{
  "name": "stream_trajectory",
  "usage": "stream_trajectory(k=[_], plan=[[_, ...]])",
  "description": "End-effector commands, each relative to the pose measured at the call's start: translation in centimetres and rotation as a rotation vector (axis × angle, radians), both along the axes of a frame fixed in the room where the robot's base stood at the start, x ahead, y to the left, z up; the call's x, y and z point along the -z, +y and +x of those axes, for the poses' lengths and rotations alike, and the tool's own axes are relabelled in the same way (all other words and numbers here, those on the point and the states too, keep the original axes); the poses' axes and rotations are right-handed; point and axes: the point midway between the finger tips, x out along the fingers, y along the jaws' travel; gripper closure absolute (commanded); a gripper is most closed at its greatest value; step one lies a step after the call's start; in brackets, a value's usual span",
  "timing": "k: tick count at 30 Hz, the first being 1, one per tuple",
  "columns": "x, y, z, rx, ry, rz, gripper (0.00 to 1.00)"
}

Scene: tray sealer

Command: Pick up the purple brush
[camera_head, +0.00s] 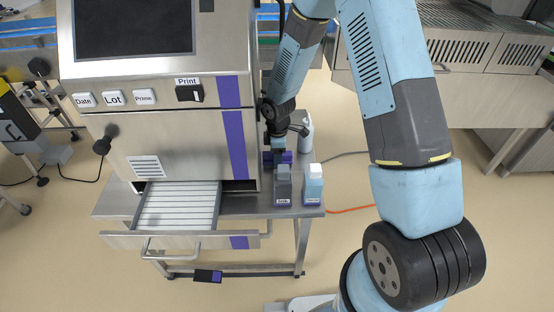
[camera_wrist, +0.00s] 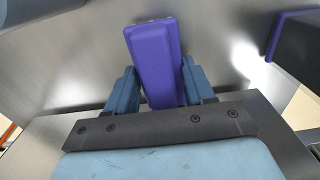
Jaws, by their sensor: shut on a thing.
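The purple brush (camera_wrist: 155,55) stands out in the wrist view as a long purple block between the two blue fingers of my gripper (camera_wrist: 158,85). The fingers touch it from both sides, and my gripper is shut on it. In the head view my gripper (camera_head: 278,147) reaches down beside the sealer at the right part of the steel table. A purple piece of the brush (camera_head: 284,157) shows just below it there. The brush's lower parts are hidden, and I cannot tell whether it is clear of the table.
A grey bottle (camera_head: 283,187) and a pale blue-and-white bottle (camera_head: 313,187) stand close in front of my gripper. A whitish bottle (camera_head: 306,135) stands behind. The sealer (camera_head: 165,130) is close on the left, with its slatted drawer (camera_head: 180,207) pulled out.

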Motion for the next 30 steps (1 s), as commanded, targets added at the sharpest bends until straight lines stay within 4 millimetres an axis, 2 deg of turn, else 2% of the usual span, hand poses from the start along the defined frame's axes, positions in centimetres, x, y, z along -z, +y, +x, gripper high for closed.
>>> stream_trajectory(k=[1, 7, 13, 17, 23, 30], plan=[[0.0, 0.0, 0.0, 0.0, 0.0, 0.0, 0.67], [0.0, 0.0, 0.0, 0.0, 0.0, 0.0, 0.85], [-0.1, 0.0, 0.0, 0.0, -0.001, 0.0, 0.85], [-1.0, 0.0, 0.1, 0.002, -0.002, 0.002, 0.85], [-4.3, 0.0, 0.1, 0.002, -0.005, 0.002, 0.85], [-10.6, -0.1, 0.2, 0.003, -0.006, 0.002, 0.85]])
